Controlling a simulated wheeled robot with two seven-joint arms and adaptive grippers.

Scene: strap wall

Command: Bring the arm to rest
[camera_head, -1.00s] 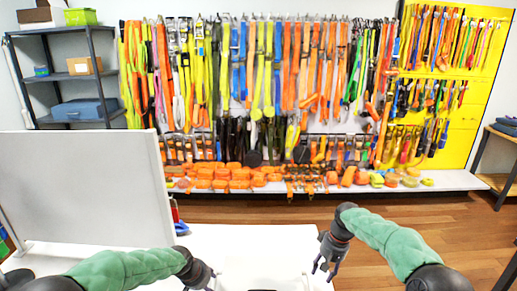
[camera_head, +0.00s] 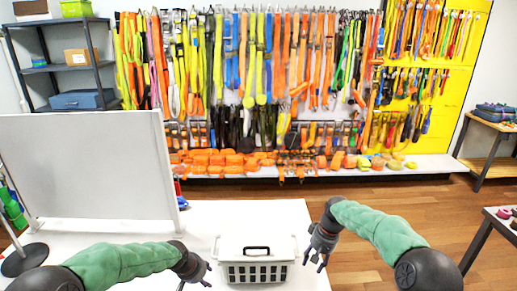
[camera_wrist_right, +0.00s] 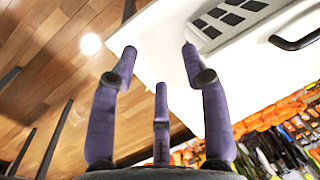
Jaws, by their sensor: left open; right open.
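My right gripper (camera_head: 320,248) is open and empty, to the right of a white basket and beside the right edge of the white table (camera_head: 275,215). In the right wrist view its fingers (camera_wrist_right: 160,75) are spread with nothing between them. My left gripper (camera_head: 196,273) is open at the left of the basket, with a gap between them. The white basket (camera_head: 256,270) has dark slots and a black handle; it stands on the table between the two grippers. Part of it also shows in the right wrist view (camera_wrist_right: 232,15).
A white upright panel (camera_head: 90,165) stands on the table's left side. A wall of hanging straps (camera_head: 250,70) fills the back. Dark shelving (camera_head: 65,70) is at the back left. Wooden floor (camera_head: 400,205) lies open on the right, with a side table (camera_head: 490,225) at the edge.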

